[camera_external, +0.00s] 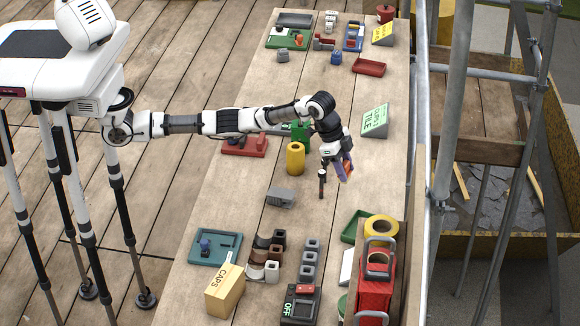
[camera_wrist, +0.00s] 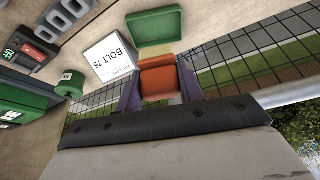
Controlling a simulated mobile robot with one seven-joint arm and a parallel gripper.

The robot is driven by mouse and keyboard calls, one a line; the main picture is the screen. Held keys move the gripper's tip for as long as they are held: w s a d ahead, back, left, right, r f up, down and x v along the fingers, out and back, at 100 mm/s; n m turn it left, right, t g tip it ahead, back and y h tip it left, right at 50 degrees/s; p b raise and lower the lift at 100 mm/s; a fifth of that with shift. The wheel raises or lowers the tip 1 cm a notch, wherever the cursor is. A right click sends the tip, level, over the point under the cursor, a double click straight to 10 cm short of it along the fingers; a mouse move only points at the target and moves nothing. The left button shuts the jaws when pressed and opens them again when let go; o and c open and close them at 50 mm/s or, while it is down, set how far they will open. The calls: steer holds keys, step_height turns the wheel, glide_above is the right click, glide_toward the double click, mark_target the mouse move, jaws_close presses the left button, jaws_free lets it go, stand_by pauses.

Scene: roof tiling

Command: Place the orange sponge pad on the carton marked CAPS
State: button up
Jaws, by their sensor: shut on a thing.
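The carton marked CAPS (camera_external: 225,291) is a tan box standing at the near left of the long wooden table. My gripper (camera_external: 344,168) is over the right middle of the table, far behind and to the right of the carton. The orange sponge pad (camera_wrist: 159,82) shows in the wrist view between my purple fingers, which are shut on it. In the external view the pad is mostly hidden by the fingers. The carton is not seen in the wrist view.
A red toolbox (camera_external: 375,285) and yellow tape roll (camera_external: 381,228) are at the near right. Brown and grey blocks (camera_external: 265,256) stand right of the carton. Scaffold poles (camera_external: 455,90) line the right edge.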

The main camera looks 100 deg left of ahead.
steer(key=s+d+r+m+g+h+p, duration=0.1)
steer(key=s+d+r+m, duration=0.2)
steer(key=s+d, duration=0.55)
steer(key=s+d+r+m+h+p, duration=0.15)
steer(key=s+d+r, duration=0.3)
steer(key=d, duration=0.65)
steer(key=s+d+r+m+g, duration=0.1)
steer(key=s+d+r+m, duration=0.25)
steer(key=s+d, duration=0.45)
steer(key=m+p, duration=0.2)
steer(key=p, duration=0.2)
glide_above(228, 277)
steer(key=a, duration=0.2)
steer(key=shift+g, duration=0.3)
steer(key=f, duration=1.4)
steer(key=shift+s+d+f, duration=0.15)
steer(key=shift+s+f, duration=0.15)
steer(key=shift+s, duration=0.05)
steer(key=shift+h, duration=0.25)
steer(key=shift+f, duration=2.3)
steer(key=shift+f, duration=0.15)
steer(key=o, duration=1)
